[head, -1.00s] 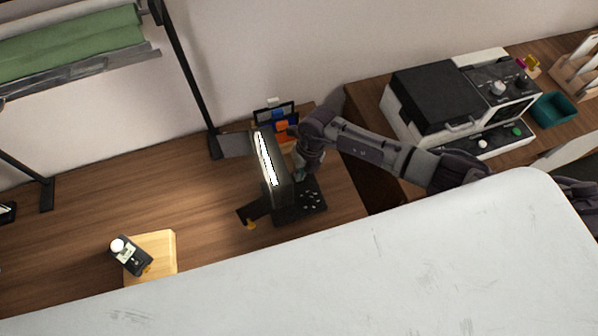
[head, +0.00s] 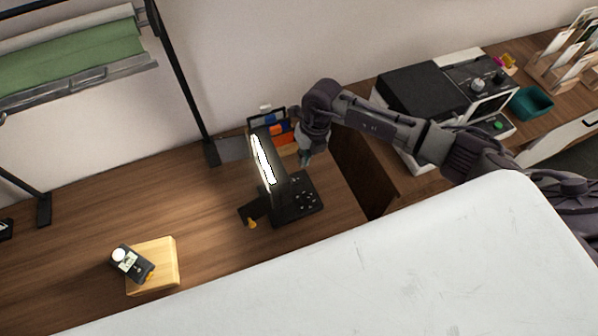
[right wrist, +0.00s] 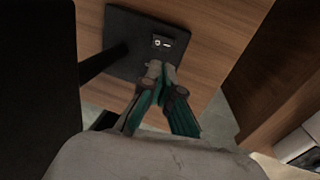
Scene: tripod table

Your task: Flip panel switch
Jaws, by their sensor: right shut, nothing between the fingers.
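A lit light panel (head: 263,160) stands tilted on a black base (head: 311,207) on the wooden desk, its bright strip glowing. In the right wrist view the black base (right wrist: 125,30) carries a small switch-like part (right wrist: 162,43) with pale marks. My right gripper (head: 305,162) is shut and empty, just behind and above the base. In the right wrist view its closed fingertips (right wrist: 161,68) point at the switch-like part, just short of it in the picture; I cannot tell whether they touch. My left gripper is not in view.
A small black device (head: 130,262) rests on a wooden block (head: 163,263) at the left. A dark organizer (head: 262,118) with coloured items stands behind the panel. A black and white machine (head: 425,90) and a teal bin (head: 530,102) are at the right. The left desk surface is mostly clear.

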